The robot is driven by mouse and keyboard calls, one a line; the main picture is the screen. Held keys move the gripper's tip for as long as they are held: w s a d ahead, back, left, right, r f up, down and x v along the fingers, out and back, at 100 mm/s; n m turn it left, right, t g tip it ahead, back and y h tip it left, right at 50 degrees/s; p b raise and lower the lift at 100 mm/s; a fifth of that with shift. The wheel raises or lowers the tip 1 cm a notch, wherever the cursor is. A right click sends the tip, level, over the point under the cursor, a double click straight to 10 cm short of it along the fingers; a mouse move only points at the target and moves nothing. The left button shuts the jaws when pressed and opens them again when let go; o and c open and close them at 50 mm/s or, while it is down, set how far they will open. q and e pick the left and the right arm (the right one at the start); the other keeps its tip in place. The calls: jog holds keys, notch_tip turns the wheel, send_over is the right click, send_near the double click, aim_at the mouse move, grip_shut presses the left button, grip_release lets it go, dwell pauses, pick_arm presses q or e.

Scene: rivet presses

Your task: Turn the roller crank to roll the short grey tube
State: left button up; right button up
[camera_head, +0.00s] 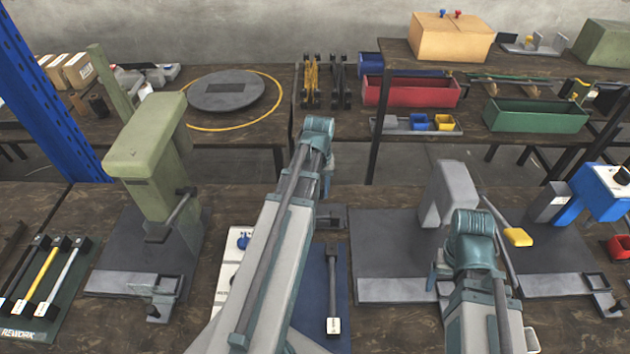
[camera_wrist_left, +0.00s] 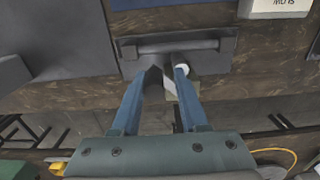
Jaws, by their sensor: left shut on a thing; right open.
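The small grey roller device (camera_head: 332,211) sits at the bench's back edge in the head view, partly behind my left arm. In the left wrist view it is a dark grey plate (camera_wrist_left: 222,62) with a horizontal grey bar (camera_wrist_left: 180,46) across it. I cannot tell whether that bar is a roller or the short grey tube. My left gripper (camera_wrist_left: 167,78) is shut on a small crank handle with a pale end (camera_wrist_left: 182,69), just beside the plate. My right gripper (camera_head: 468,264) is open over the front right of the bench, its fingertips mostly hidden.
A green press (camera_head: 150,170) stands left and a grey press (camera_head: 447,190) right. A blue mat (camera_head: 312,315) holds a rod with a white tag (camera_head: 333,326). A rework mat (camera_head: 62,318) holds several rods. A gap separates this bench from the rear tables.

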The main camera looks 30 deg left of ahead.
pick_arm(q)
jog(key=shift+s+a, duration=0.1)
jog(key=shift+a, duration=0.15)
jog(key=shift+c, duration=1.1)
jog(key=shift+s+a, duration=0.45)
jog(key=shift+s, duration=0.2)
jog(key=shift+s+a, duration=0.4)
jog(key=shift+s, duration=0.2)
